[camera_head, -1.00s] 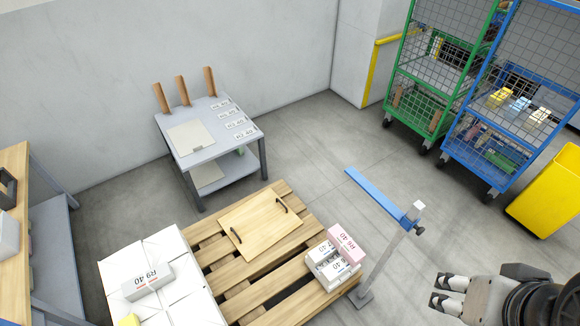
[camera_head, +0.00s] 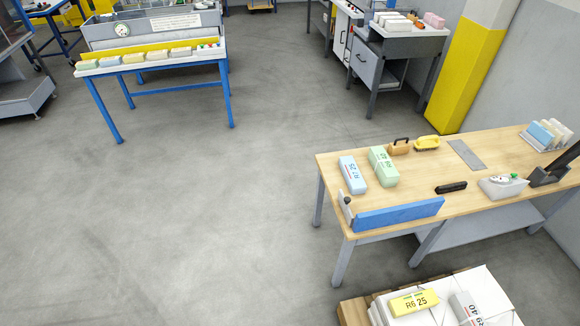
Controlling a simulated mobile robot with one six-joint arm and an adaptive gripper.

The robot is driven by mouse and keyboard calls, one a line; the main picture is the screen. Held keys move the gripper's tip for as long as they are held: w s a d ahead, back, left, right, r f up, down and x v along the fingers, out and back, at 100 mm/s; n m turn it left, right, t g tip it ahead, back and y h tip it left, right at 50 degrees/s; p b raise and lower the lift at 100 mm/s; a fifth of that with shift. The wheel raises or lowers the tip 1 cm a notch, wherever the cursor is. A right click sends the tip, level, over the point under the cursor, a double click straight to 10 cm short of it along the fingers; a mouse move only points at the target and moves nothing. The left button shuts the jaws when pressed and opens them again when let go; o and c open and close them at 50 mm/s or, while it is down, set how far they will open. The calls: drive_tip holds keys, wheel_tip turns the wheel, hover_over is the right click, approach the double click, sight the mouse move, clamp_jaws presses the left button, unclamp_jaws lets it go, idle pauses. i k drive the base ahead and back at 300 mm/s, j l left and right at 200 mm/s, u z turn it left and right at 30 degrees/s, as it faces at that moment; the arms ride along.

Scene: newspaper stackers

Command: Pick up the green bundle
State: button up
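A pale green bundle (camera_head: 383,166) with printed marks on its end lies on the wooden-topped workbench (camera_head: 335,166) at the right. It lies next to a light blue bundle (camera_head: 353,174), which is on its left. Several small pale bundles (camera_head: 134,57) lie in a row on a blue-legged table at the upper left; their exact colours are hard to tell. My gripper is not in this view.
On the bench are a blue bar (camera_head: 399,215) along the front edge, a handled wooden block (camera_head: 399,148), a yellow brush (camera_head: 427,143) and a black object (camera_head: 451,188). A pallet stack with a yellow bundle (camera_head: 414,301) stands below. The middle floor is clear.

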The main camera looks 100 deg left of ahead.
sight(386, 172)
drive_tip(key=u, duration=2.9)
